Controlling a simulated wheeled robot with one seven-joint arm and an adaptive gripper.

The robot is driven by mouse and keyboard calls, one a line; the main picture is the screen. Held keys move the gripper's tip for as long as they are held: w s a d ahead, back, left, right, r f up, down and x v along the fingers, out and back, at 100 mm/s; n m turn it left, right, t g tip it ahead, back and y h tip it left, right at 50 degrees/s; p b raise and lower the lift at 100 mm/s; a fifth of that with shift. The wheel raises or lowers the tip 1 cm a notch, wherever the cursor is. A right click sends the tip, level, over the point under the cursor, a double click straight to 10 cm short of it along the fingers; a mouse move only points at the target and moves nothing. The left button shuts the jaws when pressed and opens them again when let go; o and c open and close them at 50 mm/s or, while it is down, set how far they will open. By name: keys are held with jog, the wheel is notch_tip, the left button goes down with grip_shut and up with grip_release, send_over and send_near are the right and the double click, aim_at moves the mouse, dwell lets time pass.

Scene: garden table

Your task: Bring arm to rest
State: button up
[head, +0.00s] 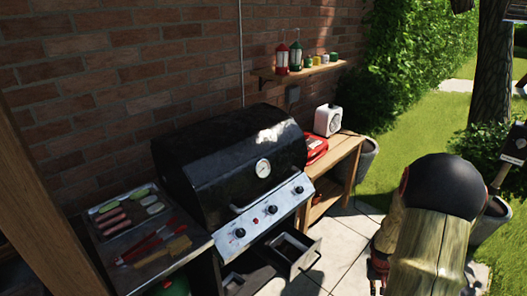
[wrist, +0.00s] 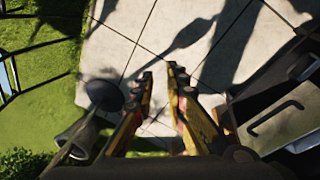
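My arm is at the right of the head view, over the paving in front of the grill. My gripper (wrist: 159,72) points down at the pale paving slabs in the wrist view. Its two yellow fingers lean toward each other, with a narrow gap between the tips. Paving shows through the gap and nothing is held, so it is open and empty. In the head view only a small dark red part of it shows beside the arm; the rest is hidden.
A black grill (head: 232,150) stands against the brick wall, its lid closed. A drawer (head: 292,252) below it is pulled out. A side shelf holds a food tray (head: 125,212) and red-handled tools. A wooden table (head: 335,160) carries a red case and a white box. Paving is open.

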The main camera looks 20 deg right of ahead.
jog(key=a+r+n+t+y, duration=0.1)
jog(key=a+r+n+t, duration=0.2)
jog(key=a+r, duration=1.4)
jog(key=a+r+n+t+y, duration=0.1)
jog(key=a+r+n+t, duration=0.2)
jog(key=a+r, duration=1.4)
jog(key=a+n, duration=0.1)
jog(key=a, duration=0.6)
jog(key=shift+s+r+n+y, duration=0.3)
jog(key=shift+s, duration=0.05)
